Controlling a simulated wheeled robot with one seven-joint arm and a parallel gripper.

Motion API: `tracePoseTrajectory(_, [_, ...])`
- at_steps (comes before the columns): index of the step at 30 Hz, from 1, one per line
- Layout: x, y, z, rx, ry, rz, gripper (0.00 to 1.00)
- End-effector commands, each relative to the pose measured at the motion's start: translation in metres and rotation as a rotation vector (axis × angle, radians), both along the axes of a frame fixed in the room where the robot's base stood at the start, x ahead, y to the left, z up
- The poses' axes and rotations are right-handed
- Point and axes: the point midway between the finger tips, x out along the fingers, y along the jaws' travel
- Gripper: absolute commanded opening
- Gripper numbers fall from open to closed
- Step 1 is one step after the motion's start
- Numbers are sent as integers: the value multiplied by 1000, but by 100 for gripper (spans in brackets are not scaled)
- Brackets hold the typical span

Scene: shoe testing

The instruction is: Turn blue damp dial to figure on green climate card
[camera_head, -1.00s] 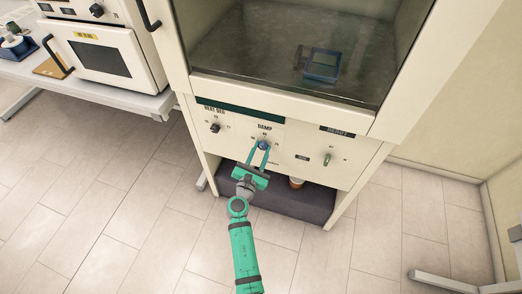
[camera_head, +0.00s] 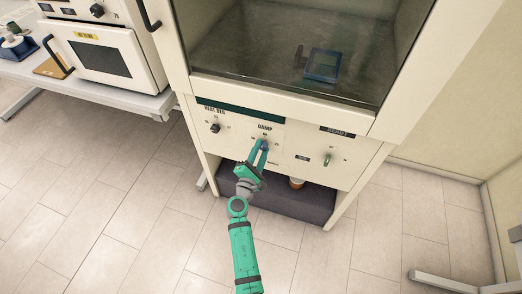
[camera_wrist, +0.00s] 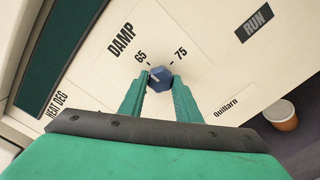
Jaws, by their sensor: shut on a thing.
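The blue damp dial (camera_wrist: 159,79) sits on the cream panel under the label DAMP, with 65 and 75 printed around it. A pale mark on the dial points roughly toward 65 in the wrist view. My gripper (camera_wrist: 160,82) is shut on the dial, one green finger on each side. In the head view the dial (camera_head: 264,146) is mostly hidden by my gripper (camera_head: 263,149), which is rolled to a slant. I make out no green climate card with a figure in either view.
A black heat knob (camera_head: 215,128) is left of the dial, and a greenish draft knob (camera_head: 327,160) is right. Above, a glass-fronted chamber holds a blue-framed device (camera_head: 322,66). An orange-brown pot (camera_head: 296,183) stands below the panel. An oven (camera_head: 100,60) is at left.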

Motion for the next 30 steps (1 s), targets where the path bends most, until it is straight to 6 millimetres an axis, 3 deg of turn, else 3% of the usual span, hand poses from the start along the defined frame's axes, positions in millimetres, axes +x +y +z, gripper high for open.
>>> tracePoseTrajectory(16, [1,-3,2,26,-11,-4,8])
tracePoseTrajectory(17, [1,-3,2,26,-11,-4,37])
tracePoseTrajectory(18, [1,-2,2,25,-11,-4,47])
tracePoseTrajectory(30, [-4,2,1,24,-9,1,49])
